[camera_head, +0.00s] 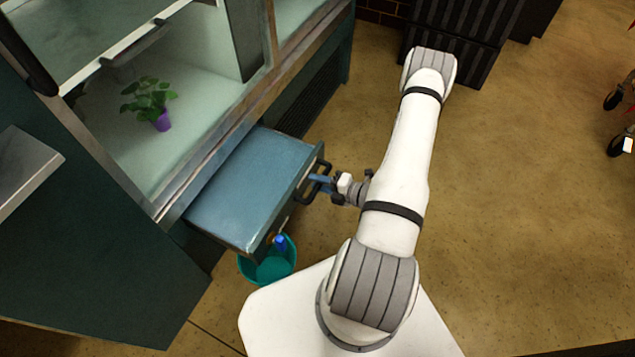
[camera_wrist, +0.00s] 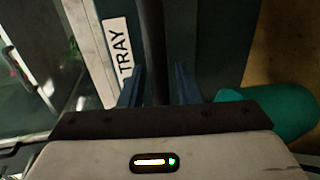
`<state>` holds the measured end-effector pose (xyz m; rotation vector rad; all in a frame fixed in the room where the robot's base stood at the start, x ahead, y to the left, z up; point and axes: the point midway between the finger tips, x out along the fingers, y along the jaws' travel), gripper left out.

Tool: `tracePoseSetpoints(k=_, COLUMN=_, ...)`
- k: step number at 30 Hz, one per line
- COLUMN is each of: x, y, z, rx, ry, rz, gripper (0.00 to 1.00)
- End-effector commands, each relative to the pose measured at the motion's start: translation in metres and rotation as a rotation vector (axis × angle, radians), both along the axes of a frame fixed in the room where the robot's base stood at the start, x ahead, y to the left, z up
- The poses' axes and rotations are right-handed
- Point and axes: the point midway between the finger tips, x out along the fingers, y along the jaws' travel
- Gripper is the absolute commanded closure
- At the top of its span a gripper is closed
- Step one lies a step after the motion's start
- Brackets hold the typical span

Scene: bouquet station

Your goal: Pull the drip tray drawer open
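The drip tray drawer (camera_head: 245,190) is blue and stands well out from the front of the dark green cabinet. Its dark bar handle (camera_head: 306,186) is on the drawer's front. My gripper (camera_head: 318,184) is at this handle, coming from the right. In the wrist view, the dark handle bar (camera_wrist: 152,50) runs between my two blue fingers (camera_wrist: 160,85), which look closed around it; the exact contact is hard to see. A white label reading TRAY (camera_wrist: 121,48) is on the drawer front, left of the handle.
A teal bucket (camera_head: 268,268) with a blue-topped bottle in it stands on the floor below the drawer's near corner. A potted plant (camera_head: 150,100) in a purple pot sits in the cabinet. The tan floor (camera_head: 510,200) to the right is mostly clear.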

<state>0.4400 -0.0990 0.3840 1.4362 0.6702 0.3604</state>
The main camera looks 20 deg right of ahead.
Motion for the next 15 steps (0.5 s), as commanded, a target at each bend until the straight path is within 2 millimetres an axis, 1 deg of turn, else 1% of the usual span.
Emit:
tracePoseSetpoints(k=2, x=0.001, y=0.000, z=0.000, rx=0.000, ry=-0.002, rz=-0.001, gripper=0.64)
tracePoseSetpoints(k=10, x=0.000, y=-0.002, z=0.001, rx=-0.002, ry=-0.003, rz=-0.002, gripper=0.64)
tracePoseSetpoints(k=15, x=-0.013, y=-0.013, z=0.006, rx=-0.001, ry=-0.002, rz=-0.006, gripper=0.64)
